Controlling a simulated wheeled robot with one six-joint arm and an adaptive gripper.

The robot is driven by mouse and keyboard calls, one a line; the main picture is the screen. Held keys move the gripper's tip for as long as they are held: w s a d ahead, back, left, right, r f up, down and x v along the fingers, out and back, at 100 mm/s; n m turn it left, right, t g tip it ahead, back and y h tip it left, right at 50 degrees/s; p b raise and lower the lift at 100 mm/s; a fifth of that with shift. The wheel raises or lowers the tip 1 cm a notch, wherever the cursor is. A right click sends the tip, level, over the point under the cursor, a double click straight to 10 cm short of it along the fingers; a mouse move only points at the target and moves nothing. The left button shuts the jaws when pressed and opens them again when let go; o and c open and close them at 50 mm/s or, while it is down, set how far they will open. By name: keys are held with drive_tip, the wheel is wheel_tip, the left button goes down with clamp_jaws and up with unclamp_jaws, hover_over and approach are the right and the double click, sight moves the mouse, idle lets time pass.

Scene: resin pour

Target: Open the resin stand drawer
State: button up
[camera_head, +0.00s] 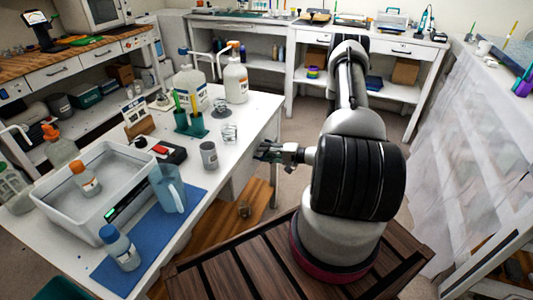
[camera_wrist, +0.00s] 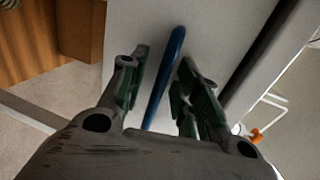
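The white resin stand (camera_head: 252,118) fills the left-middle of the head view, with its right side facing my arm. My gripper (camera_head: 266,151) is beside that side, just below the tabletop edge. In the wrist view, a pale drawer front (camera_wrist: 215,30) carries a long blue bar handle (camera_wrist: 166,75). My gripper (camera_wrist: 163,58) is open, with one green-padded finger on each side of the handle. Gaps show between the pads and the bar. The drawer appears shut, but its edges are partly hidden by the fingers. The handle cannot be made out in the head view.
A grey tub (camera_head: 60,205), a blue mat (camera_head: 150,245), a jug (camera_head: 168,188), pump bottles (camera_head: 236,80) and a grey cup (camera_head: 209,155) crowd the stand's top. Floor is open behind my gripper.

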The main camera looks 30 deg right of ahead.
drive_tip(key=shift+c, duration=0.2)
clamp_jaws()
drive_tip(key=shift+d, duration=0.1)
drive_tip(key=f+v, duration=0.3)
drive_tip(key=v, duration=1.1)
drive_tip(key=s+f+v, duration=0.1)
drive_tip(key=f+v, duration=0.2)
drive_tip(key=v, duration=1.1)
drive_tip(key=shift+d, duration=0.35)
drive_tip(key=shift+s, duration=0.1)
drive_tip(key=shift+o, duration=0.2)
unclamp_jaws()
